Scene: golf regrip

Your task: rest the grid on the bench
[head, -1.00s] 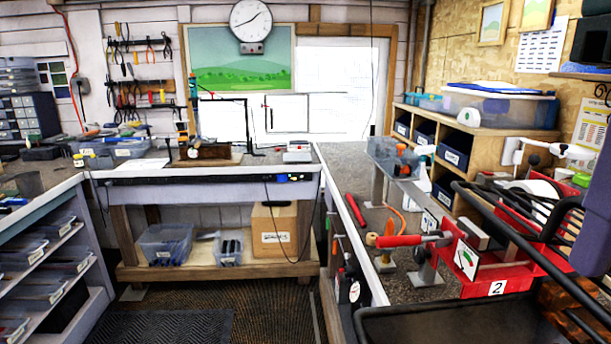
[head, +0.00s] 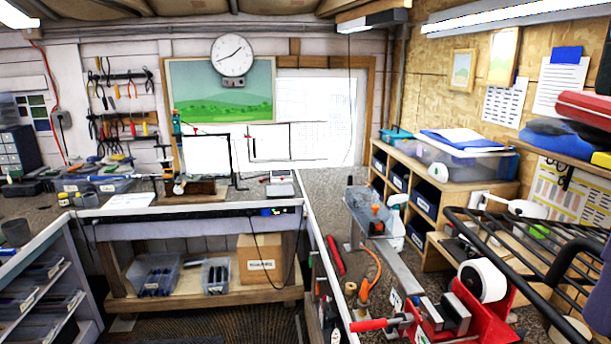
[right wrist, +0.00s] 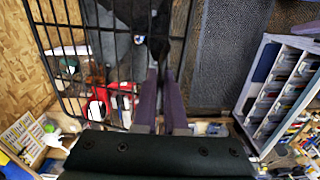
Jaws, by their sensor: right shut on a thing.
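The grid (head: 497,257) is a black wire rack at the right of the head view, tilted above the right-hand side of the bench (head: 324,186), which has a grey speckled top. In the right wrist view the grid (right wrist: 44,58) fills the upper left, with red and white things visible through its bars. My right gripper (right wrist: 161,72) is shut on the grid's edge; the exact contact is dark and hard to see. My left gripper is in neither view now.
A red device with a white roller (head: 482,280) stands below the grid. A grey rail (head: 384,235) and a spray bottle (head: 394,222) stand on the bench. Wooden cubbies (head: 447,183) line the right wall. The bench's far part near the window looks clear.

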